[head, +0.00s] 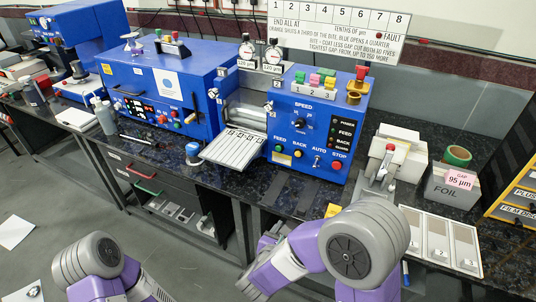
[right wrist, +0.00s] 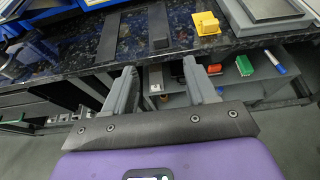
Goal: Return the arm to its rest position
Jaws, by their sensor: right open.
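My right arm (head: 350,245) reaches in from the lower right of the head view, purple and grey. Its gripper (head: 268,236) hangs low in front of the bench edge. In the right wrist view the gripper (right wrist: 162,82) has its two grey fingers wide apart with nothing between them. The fingers point toward the front edge of the dark speckled bench. My left arm (head: 100,265) shows at the lower left of the head view; its gripper is out of the picture.
The dark speckled bench (right wrist: 225,42) carries blue machines, including one with a control panel (head: 308,125). Grey floor (head: 40,195) is open at left.

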